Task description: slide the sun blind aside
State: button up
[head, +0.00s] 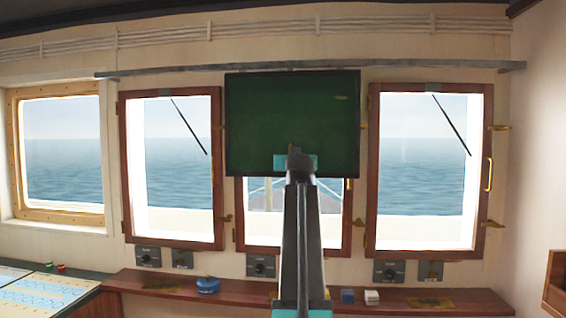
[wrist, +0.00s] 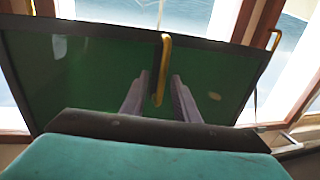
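The sun blind (head: 292,115) is a dark green panel hanging from the metal rail, covering the upper part of the middle window. In the wrist view the blind (wrist: 85,85) fills much of the picture, tilted. A brass handle (wrist: 165,50) stands on its face. My gripper (wrist: 160,82) has its two grey fingers apart, one on each side of the handle. A gap seems to show on both sides, so the fingers do not look closed on it. In the head view my arm hides the fingers and the handle.
The rail (head: 440,64) runs on above the left window (head: 178,165) and right window (head: 428,165), both uncovered. A wooden shelf (head: 450,299) below carries a blue round object (head: 207,285) and small blocks. A console (head: 45,292) is at lower left.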

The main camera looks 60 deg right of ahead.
jog(key=shift+a, duration=0.15)
jog(key=b+v, duration=0.2)
jog(key=v, duration=1.1)
jog(key=shift+s+a, duration=0.2)
jog(key=shift+s, duration=0.1)
jog(key=shift+w, duration=0.1)
